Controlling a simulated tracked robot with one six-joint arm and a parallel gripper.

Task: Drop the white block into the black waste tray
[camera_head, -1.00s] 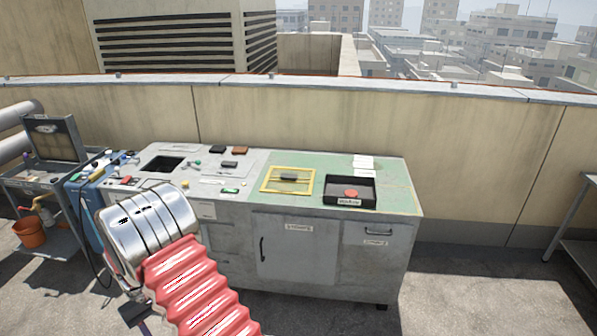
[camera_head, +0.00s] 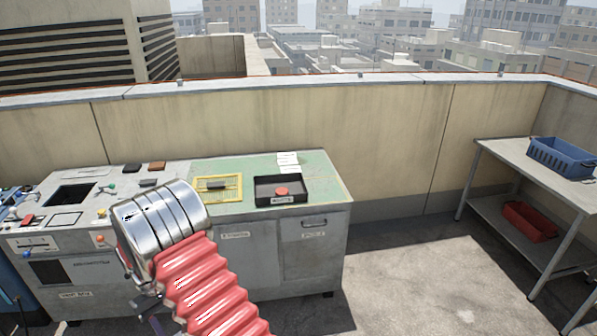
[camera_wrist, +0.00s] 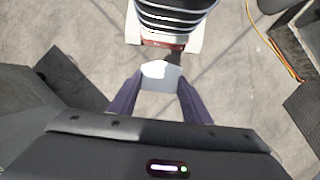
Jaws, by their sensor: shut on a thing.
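The white block (camera_wrist: 160,76) sits between the two dark fingers of my gripper (camera_wrist: 159,92) in the wrist view, and the gripper is shut on it. The block is above the grey rooftop floor, clear of the workbench. In the head view my arm hides most of the gripper, and I cannot make out the block. The black waste tray (camera_head: 263,194) stands on the green right part of the workbench, with a red round thing inside and a label on its front. My gripper is to the left of the tray and nearer the camera.
A yellow-framed mesh (camera_head: 234,192) lies left of the tray, with a dark piece on it. White papers (camera_head: 288,159) lie behind the tray. A metal table (camera_head: 510,160) at right holds a blue crate (camera_head: 562,157), with a red bin (camera_head: 529,222) below. Floor between is clear.

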